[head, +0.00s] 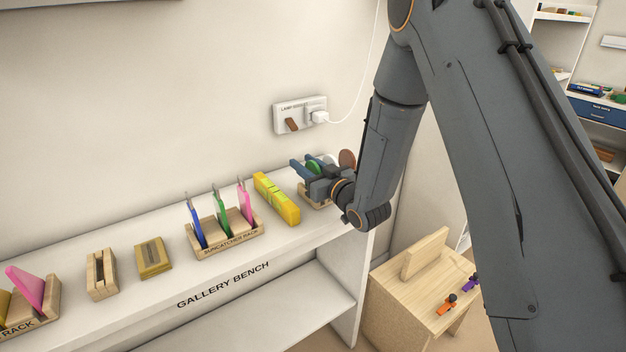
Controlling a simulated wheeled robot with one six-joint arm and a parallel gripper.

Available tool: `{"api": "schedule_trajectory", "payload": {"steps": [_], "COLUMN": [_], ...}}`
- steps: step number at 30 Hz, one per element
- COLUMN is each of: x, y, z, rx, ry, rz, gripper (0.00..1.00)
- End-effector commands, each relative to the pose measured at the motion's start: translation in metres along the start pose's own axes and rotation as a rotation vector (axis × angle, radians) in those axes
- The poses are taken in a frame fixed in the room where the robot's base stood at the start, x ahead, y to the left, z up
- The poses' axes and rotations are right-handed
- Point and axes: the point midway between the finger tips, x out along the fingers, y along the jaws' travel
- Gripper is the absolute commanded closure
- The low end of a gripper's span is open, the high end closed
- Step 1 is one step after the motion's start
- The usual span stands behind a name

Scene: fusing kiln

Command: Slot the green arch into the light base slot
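My gripper (309,171) is at the right end of the bench, low over a wooden rack (312,201). A rounded green piece (314,164), which may be the green arch, shows between and behind its fingers. Whether the fingers touch it is hidden by the gripper and the small view. A small wooden block with a dark slot (101,274) stands on the left part of the bench and looks like the light base. Its slot looks empty.
The suncatcher rack (229,243) holds upright blue, green and pink pieces. A yellow bar (276,198) lies between it and my gripper. A brownish box (153,258), a left rack with a pink piece (27,287) and a wall socket (300,115) with a plugged cord also show.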

Motion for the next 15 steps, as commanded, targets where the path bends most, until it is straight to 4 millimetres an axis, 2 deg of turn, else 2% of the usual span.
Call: {"api": "schedule_trajectory", "payload": {"steps": [3,8,15], "x": [-0.0002,-0.0003,-0.0003], "y": [0.0,0.0,0.0], "z": [0.0003,0.0003,-0.0002], "rx": [0.0,0.0,0.0], "ry": [0.0,0.0,0.001], "rz": [0.0,0.0,0.0], "gripper": [0.71,0.98,1.0]}}
